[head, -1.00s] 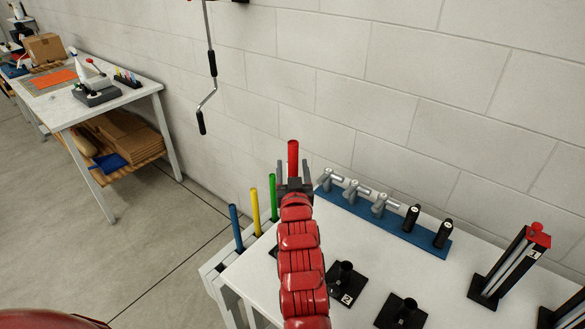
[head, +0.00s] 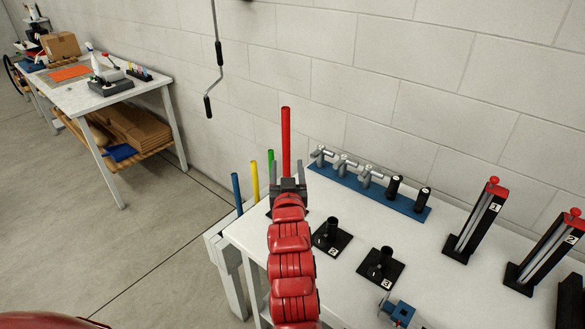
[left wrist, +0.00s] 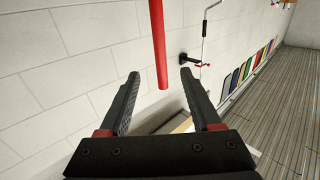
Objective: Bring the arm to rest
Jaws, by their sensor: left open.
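My left gripper (head: 288,178) is open above the back left part of the white workbench (head: 245,238), at the end of my red arm. A red rod (head: 286,140) rises above and between its fingers in the head view. In the left wrist view the red rod (left wrist: 158,45) ends freely near the gap between the open fingers (left wrist: 160,75), with clear space on both sides. The jaws hold nothing. My right gripper is not in view.
Blue (head: 237,192), yellow (head: 255,180) and green (head: 270,168) rods stand at the bench's left end. A blue tool rack (head: 340,182), black stands (head: 330,238) and numbered upright holders (head: 475,222) occupy the bench. A block wall is behind; another table (head: 105,98) stands far left.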

